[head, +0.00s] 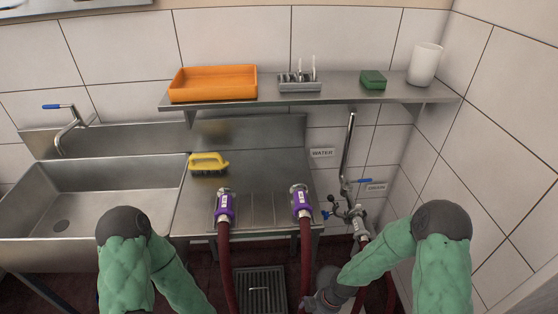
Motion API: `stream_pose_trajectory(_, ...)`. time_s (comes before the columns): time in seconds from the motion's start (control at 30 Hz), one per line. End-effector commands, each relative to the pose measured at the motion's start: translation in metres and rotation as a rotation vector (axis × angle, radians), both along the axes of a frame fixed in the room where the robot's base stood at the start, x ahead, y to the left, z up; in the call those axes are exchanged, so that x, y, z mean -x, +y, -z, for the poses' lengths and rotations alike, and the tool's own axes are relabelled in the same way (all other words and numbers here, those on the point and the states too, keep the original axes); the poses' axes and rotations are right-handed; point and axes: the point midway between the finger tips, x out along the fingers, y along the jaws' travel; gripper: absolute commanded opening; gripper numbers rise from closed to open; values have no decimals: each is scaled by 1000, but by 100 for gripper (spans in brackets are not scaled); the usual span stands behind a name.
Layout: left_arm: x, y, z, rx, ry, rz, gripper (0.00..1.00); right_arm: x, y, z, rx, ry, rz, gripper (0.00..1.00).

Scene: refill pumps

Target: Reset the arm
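My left arm, in a green padded sleeve, comes in at the lower left of the head view and runs out of the bottom edge, so its gripper is out of view. My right arm bends from the lower right toward the bottom middle. The dark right gripper (314,303) is at the bottom edge near the red hoses, partly cut off. I cannot tell whether its fingers are open or shut, or whether it touches a hose.
Two purple-collared hose couplings (225,206) (301,202) lie on the steel counter's front edge. A third hose joins the valve pipe (360,224) at right. A yellow brush (209,162) sits by the sink (95,170). The wall shelf (340,90) holds an orange tray (213,82). A floor drain (262,290) lies below.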

Motion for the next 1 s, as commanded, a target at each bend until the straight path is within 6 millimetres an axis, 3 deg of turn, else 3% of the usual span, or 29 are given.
stream_pose_trajectory(0.2,0,0,-10,0,0,0,40,45,15,9,-25,188,652,88)
stream_pose_trajectory(0.43,0,0,-16,0,0,0,40,75,13,14,-8,323,1168,88)
stream_pose_trajectory(0.6,0,0,-17,0,0,0,40,83,10,15,1,356,1315,88)
stream_pose_trajectory(1.0,0,0,-17,0,0,0,40,83,10,15,2,359,1326,88)
